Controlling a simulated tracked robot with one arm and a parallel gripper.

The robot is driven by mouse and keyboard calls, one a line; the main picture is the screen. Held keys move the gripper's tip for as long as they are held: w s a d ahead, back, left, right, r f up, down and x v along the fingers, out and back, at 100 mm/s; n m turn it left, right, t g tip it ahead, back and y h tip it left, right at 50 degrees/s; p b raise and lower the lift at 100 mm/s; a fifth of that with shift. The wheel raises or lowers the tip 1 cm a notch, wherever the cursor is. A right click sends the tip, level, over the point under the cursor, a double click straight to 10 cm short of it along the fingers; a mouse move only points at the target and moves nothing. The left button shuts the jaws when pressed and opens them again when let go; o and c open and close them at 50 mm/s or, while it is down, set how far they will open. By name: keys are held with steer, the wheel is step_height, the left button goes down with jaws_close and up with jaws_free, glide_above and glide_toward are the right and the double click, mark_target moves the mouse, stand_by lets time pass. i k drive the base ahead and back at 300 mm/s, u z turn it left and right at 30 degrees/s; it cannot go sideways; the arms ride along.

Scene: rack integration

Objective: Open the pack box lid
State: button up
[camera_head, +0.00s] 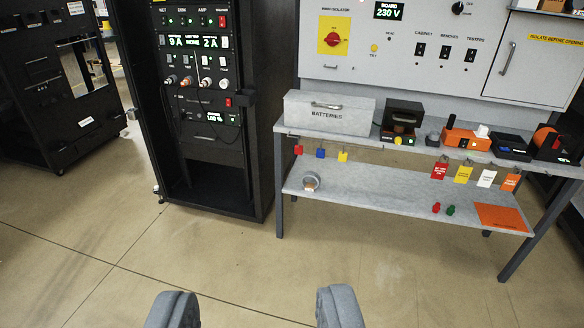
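The box marked BATTERIES (328,113) is the likely pack box. It is light grey and sits at the left end of the grey bench's top. A metal handle (326,105) shows near its upper edge, and its lid looks shut. The inside is hidden. My gripper (255,308) is at the bottom of the picture, with its two grey fingers wide apart. It is open and empty over the floor, well short of the bench and apart from the box.
The grey bench (375,190) has a lower shelf and hanging padlocks and tags. A dark device (402,118) and an orange tool (465,138) stand right of the box. A black rack (205,100) stands left of the bench. The floor (200,255) in front is clear.

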mark_target(341, 100)
steer(key=z, duration=0.15)
steer(key=i, duration=1.3)
steer(key=z, duration=0.6)
steer(key=i, duration=1.8)
steer(key=z, duration=0.35)
